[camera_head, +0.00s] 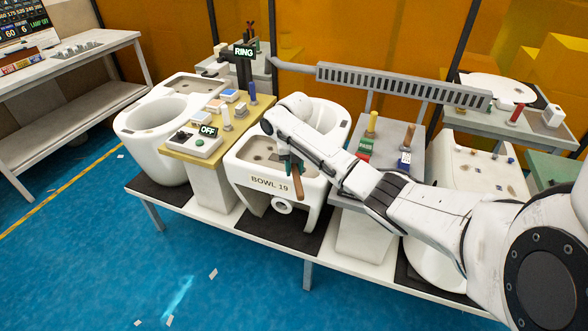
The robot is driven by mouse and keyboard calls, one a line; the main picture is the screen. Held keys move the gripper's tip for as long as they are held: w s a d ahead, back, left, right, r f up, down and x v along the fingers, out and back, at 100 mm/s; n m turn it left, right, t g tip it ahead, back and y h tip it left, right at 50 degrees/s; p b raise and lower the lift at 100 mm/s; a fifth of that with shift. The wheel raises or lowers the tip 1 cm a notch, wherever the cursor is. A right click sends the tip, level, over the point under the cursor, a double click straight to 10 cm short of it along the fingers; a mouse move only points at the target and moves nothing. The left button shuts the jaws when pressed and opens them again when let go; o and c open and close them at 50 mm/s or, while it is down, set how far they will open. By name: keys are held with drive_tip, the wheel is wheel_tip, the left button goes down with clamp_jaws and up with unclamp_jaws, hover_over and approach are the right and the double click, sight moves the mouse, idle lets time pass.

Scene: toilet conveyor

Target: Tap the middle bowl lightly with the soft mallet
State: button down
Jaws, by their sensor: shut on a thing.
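The middle bowl (266,186) is a white toilet bowl labelled "BOWL 19", standing on a dark mat on the long bench between two other bowls. My gripper (293,167) is over its front right part. It is shut on a brown wooden handle (299,187), which slants down in front of the bowl's face and appears to be the soft mallet. The mallet's head is not clear; my gripper and arm hide that part. I cannot tell whether the mallet touches the bowl. My arm hides part of the bowl's right side.
Left is a white bowl (157,124); right is another bowl (468,166), partly behind my arm. Stands with tools and boxes (212,126) (381,143) flank the middle bowl. A grey slotted rail (400,86) runs behind. The blue floor (100,260) in front is mostly open.

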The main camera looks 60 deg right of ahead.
wheel_tip(320, 180, up, 4)
drive_tip(key=shift+f+p, duration=0.25)
drive_tip(key=shift+p, duration=0.75)
drive_tip(key=shift+f, duration=0.1)
